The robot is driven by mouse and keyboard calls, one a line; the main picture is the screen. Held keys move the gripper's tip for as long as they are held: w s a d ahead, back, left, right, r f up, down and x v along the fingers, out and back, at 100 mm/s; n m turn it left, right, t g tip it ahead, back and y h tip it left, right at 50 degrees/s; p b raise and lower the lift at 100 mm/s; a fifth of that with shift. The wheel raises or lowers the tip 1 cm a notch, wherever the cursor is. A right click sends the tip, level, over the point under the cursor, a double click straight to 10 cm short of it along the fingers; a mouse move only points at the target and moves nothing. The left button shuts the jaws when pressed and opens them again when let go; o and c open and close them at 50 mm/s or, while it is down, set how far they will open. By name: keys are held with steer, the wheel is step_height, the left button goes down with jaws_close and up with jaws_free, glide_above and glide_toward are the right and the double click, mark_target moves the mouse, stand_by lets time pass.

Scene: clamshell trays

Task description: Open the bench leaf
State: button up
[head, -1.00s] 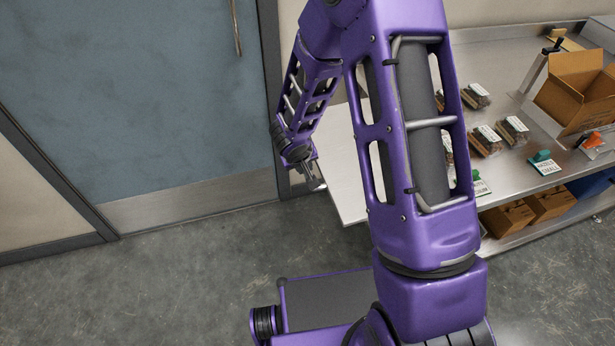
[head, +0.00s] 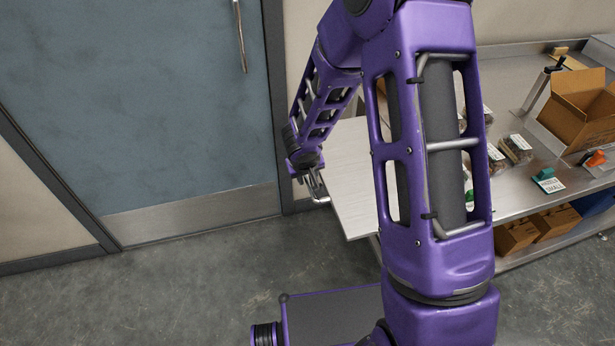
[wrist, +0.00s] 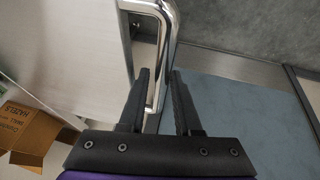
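The bench leaf (head: 352,200) is a pale flat panel at the left end of the steel bench. It lies about level with the bench top in the head view and also shows at the left in the wrist view (wrist: 65,65). A chrome bar handle (wrist: 168,50) is at its edge. My gripper (head: 315,190) is at the leaf's left edge. In the wrist view my gripper (wrist: 160,75) has its two black fingers apart, with the handle's bar running between them and gaps still showing. Whether a finger touches the bar I cannot tell.
A blue door (head: 140,110) with a steel kick plate stands behind and left. The bench (head: 560,185) carries an open cardboard box (head: 580,105), packed trays (head: 515,148) and a green-clipped label (head: 548,180). Boxes sit on the lower shelf. The floor at left is clear.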

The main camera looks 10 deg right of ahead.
steer(key=shift+r, duration=0.1)
steer(key=p+v, duration=0.1)
steer(key=v, duration=1.6)
steer(key=shift+s+r, duration=0.1)
steer(key=shift+r, duration=0.05)
